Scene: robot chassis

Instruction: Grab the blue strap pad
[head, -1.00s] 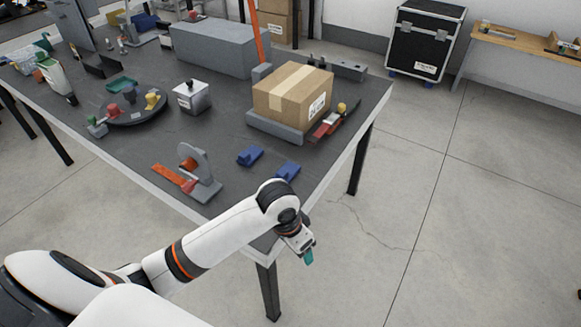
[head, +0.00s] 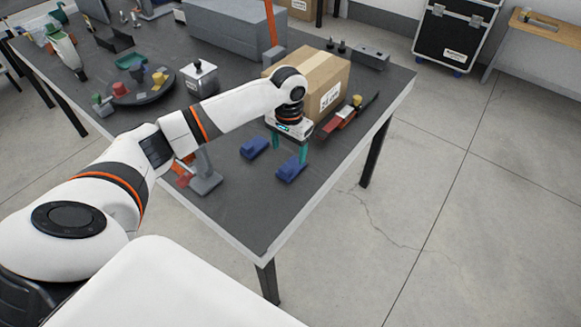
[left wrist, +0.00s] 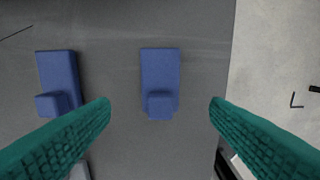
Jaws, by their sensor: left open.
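Two blue strap pads lie on the dark table top: one (head: 291,170) nearer the table's edge, and another (head: 254,147) to its left. My left gripper (head: 289,152) points down above the nearer-edge pad, with teal fingers spread and nothing held. In the left wrist view, that pad (left wrist: 160,72) lies between the two open fingers (left wrist: 160,106), and the other pad (left wrist: 62,75) lies left, outside them. Each pad has a raised block at one end. My right gripper is not in view.
A cardboard box (head: 318,78) stands just behind my left gripper. A red tool (head: 337,123) lies right of it, near the table's edge. A grey stand (head: 205,178) is left of the pads, partly behind my arm. The table's near corner is clear.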

